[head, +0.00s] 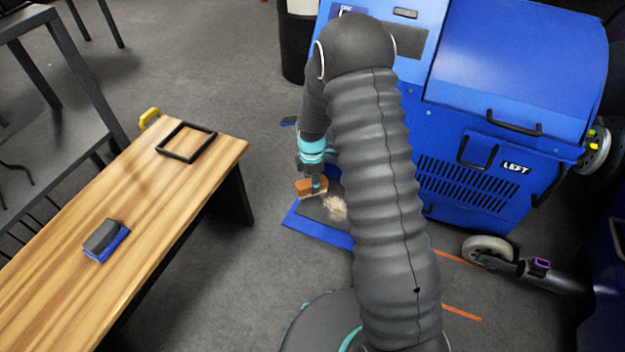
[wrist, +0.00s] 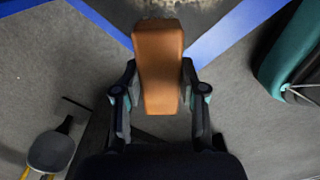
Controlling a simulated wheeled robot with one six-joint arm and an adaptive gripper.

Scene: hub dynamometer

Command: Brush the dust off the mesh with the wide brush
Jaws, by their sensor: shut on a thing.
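The wide brush (head: 311,187), with an orange-brown body and pale bristles, is in my gripper (head: 315,178). In the wrist view the brush body (wrist: 158,65) stands between the two fingers of my gripper (wrist: 160,97), which are shut on its sides. The dark mesh (head: 314,211) lies low by the blue machine, with a blue border (head: 312,227). A pale tan heap of dust (head: 336,207) lies on it, just right of the brush. Part of the mesh is hidden behind my arm. The wrist view shows a strip of it at the top (wrist: 200,8). Bristle contact cannot be told.
A wooden bench (head: 60,300) at the left holds a grey and blue block (head: 105,240) and a black square frame (head: 187,142). The blue machine (head: 475,170) stands behind and right. A caster wheel (head: 487,249) is at the lower right. Floor between bench and mesh is clear.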

